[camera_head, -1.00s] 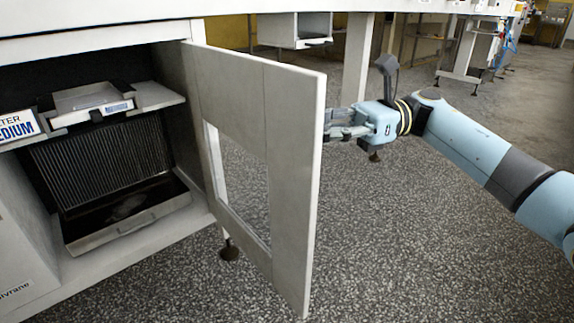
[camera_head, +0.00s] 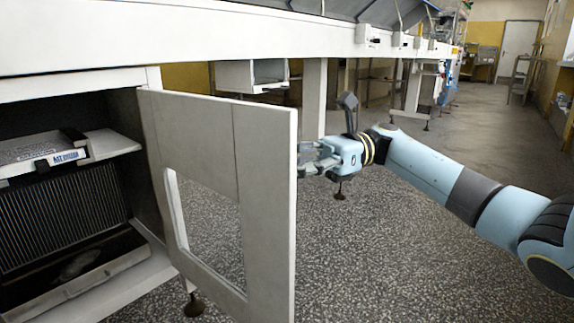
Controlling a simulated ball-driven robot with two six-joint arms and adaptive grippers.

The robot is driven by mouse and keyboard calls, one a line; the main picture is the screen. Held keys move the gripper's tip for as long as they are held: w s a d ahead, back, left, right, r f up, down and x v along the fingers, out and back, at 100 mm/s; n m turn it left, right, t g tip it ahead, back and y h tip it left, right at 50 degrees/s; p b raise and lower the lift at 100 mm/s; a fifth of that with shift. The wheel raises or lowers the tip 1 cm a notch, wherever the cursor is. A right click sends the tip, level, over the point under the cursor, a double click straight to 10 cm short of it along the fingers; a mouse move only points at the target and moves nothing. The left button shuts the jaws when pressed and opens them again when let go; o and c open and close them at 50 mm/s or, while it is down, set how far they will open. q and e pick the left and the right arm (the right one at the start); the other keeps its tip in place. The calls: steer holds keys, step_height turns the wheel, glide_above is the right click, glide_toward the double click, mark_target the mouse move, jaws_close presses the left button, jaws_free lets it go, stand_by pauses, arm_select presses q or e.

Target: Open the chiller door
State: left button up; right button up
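The chiller door (camera_head: 265,170) is a pale grey panel with a rectangular window. It stands swung outward from the cabinet, hinged at its left side, and the cabinet interior shows. My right gripper (camera_head: 308,161) is at the door's free right edge, with its fingertips close to or behind that edge. Whether it touches or grips the door cannot be made out, and no handle shows. My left gripper is not in view.
Inside the open chiller (camera_head: 70,210) are a shelf with a labelled tray (camera_head: 45,150), a dark finned panel and a lower tray. A long machine frame (camera_head: 200,45) runs across above. Speckled floor (camera_head: 400,260) is clear on the right.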

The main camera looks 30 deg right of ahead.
steer(key=d, duration=1.2)
steer(key=shift+s, duration=0.1)
